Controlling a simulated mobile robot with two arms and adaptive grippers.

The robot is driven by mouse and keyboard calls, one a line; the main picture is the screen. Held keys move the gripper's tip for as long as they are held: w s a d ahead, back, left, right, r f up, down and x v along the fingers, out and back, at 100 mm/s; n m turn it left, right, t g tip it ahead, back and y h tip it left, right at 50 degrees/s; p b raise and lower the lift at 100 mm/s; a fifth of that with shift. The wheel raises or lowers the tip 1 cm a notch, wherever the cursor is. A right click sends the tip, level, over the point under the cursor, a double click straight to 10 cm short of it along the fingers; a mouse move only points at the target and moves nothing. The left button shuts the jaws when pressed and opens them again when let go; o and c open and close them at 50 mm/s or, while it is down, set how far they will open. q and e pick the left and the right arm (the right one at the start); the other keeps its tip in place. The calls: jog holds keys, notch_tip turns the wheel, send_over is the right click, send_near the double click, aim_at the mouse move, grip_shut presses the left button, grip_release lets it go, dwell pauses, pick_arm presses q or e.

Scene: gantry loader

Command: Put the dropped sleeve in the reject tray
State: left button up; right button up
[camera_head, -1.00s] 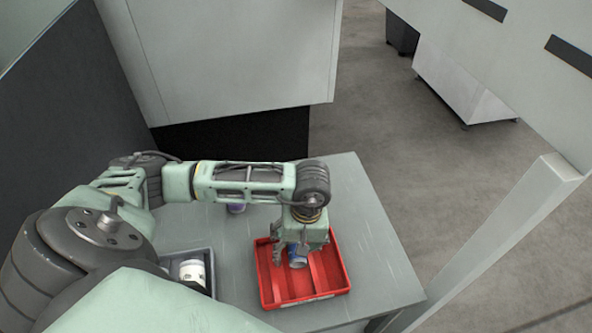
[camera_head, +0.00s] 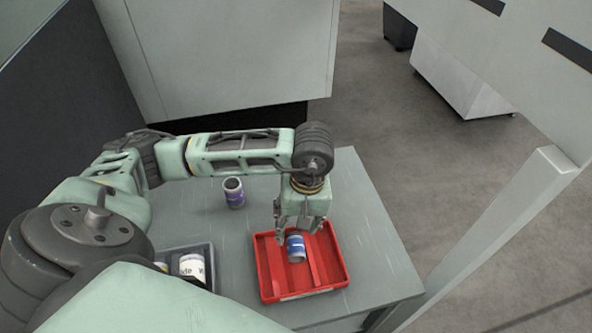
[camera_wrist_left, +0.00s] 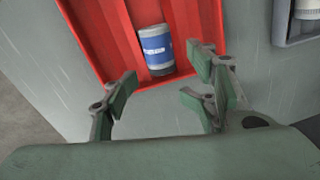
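A blue and white sleeve (camera_head: 296,247) lies on its side in the red reject tray (camera_head: 330,255), in the tray's middle. In the left wrist view the sleeve (camera_wrist_left: 156,48) rests on the floor of the red tray (camera_wrist_left: 106,40), clear of the fingers. My left gripper (camera_head: 296,234) hangs over the tray's far edge, just above and behind the sleeve. In the left wrist view its fingers (camera_wrist_left: 160,92) are spread apart with nothing between them. My right gripper is not in view.
A grey bin (camera_head: 212,262) with white items is at the left. A pale post (camera_head: 500,235) rises beyond the table's right edge.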

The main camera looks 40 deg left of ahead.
aim_at(301, 238)
pick_arm(q)
notch_tip(301, 238, up, 6)
jog(key=b, duration=0.1)
jog(key=shift+w+d+r, duration=0.2)
jog(key=shift+w+d, duration=0.05)
dwell(0.4)
